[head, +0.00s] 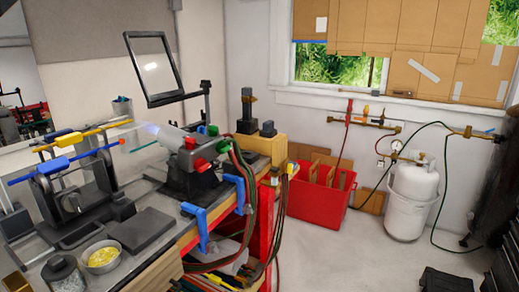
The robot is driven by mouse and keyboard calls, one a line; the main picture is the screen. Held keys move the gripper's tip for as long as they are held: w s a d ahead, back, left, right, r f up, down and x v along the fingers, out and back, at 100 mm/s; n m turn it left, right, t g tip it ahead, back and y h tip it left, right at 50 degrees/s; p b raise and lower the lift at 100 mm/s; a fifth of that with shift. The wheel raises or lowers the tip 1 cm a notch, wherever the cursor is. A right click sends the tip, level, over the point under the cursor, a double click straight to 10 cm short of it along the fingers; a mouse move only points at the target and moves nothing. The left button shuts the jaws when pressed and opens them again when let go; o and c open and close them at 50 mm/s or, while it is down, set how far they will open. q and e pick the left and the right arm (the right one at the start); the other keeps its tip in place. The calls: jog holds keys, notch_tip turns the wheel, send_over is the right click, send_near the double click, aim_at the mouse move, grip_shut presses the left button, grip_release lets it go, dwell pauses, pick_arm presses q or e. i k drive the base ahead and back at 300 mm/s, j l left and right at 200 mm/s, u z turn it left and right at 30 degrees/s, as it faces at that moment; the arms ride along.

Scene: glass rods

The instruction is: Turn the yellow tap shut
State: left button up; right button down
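A brass pipe (357,122) with several small taps runs along the white wall below the window, right of centre. A red handle (349,107) stands upright on it. An orange handle (366,110) and a small yellowish part (382,117) sit to its right. They are too small for me to tell which is the yellow tap or how its handle is turned. Another brass fitting (467,132) is on the wall farther right. Neither of my grippers shows in the head view.
A workbench (160,268) at left holds a torch (173,138) with red and green knobs and a yellow rod (85,132). A red crate (318,205) and white gas cylinder (412,205) stand below the pipe; hoses hang nearby.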

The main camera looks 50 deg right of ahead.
aim_at(288, 168)
jog(key=z, duration=1.8)
jog(key=i+l+u, duration=0.2)
jog(key=i+l, duration=0.2)
jog(key=i+l+u, duration=0.15)
jog(key=i+l, duration=0.2)
jog(key=l, duration=0.15)
jog(key=i+l+u, duration=0.2)
jog(key=i+l, duration=0.15)
jog(key=l, duration=0.15)
